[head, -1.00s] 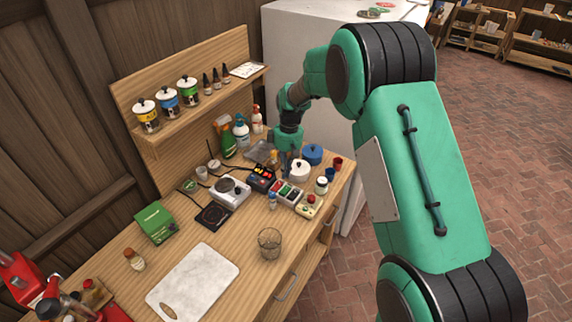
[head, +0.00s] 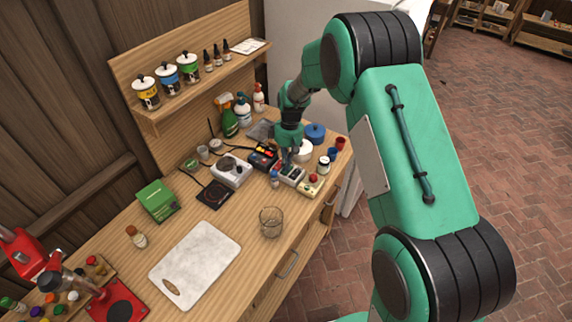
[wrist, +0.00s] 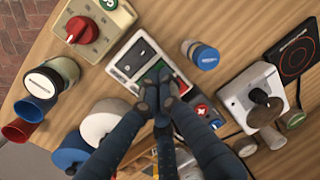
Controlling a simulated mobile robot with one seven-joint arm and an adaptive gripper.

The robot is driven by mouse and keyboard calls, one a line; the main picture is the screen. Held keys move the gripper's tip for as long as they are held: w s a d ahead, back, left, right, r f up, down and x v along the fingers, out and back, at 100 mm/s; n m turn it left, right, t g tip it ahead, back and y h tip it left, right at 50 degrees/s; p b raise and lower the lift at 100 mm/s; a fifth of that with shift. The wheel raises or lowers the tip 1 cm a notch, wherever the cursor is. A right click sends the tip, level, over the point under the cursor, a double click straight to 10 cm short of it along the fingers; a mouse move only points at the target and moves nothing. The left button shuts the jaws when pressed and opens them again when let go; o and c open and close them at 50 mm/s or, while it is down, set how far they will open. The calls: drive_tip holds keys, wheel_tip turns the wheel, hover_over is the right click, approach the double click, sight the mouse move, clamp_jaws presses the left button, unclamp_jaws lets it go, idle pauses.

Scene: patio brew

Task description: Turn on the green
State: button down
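A grey and white switch box (head: 291,175) stands near the right end of the bench, with my gripper (head: 287,160) right over it. A red part (wrist: 203,110) shows on the far side of the fingers.
A beige box with a red knob (wrist: 82,28) is beside the switch box. A blue-capped bottle (wrist: 203,57), a white grinder-like device (wrist: 250,95), jars and red and blue cups crowd around.

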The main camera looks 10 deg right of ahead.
drive_tip(key=shift+s+a+f, duration=0.1)
drive_tip(key=shift+f, duration=0.3)
drive_tip(key=shift+w+d+r, duration=0.2)
drive_tip(key=shift+w+d, duration=0.35)
idle(0.5)
wheel_tip(320, 180, up, 14)
drive_tip(key=w+d+p, duration=0.1)
drive_tip(key=p, duration=0.2)
idle(0.4)
drive_tip(key=shift+w+d, duration=0.1)
drive_tip(key=shift+w, duration=0.05)
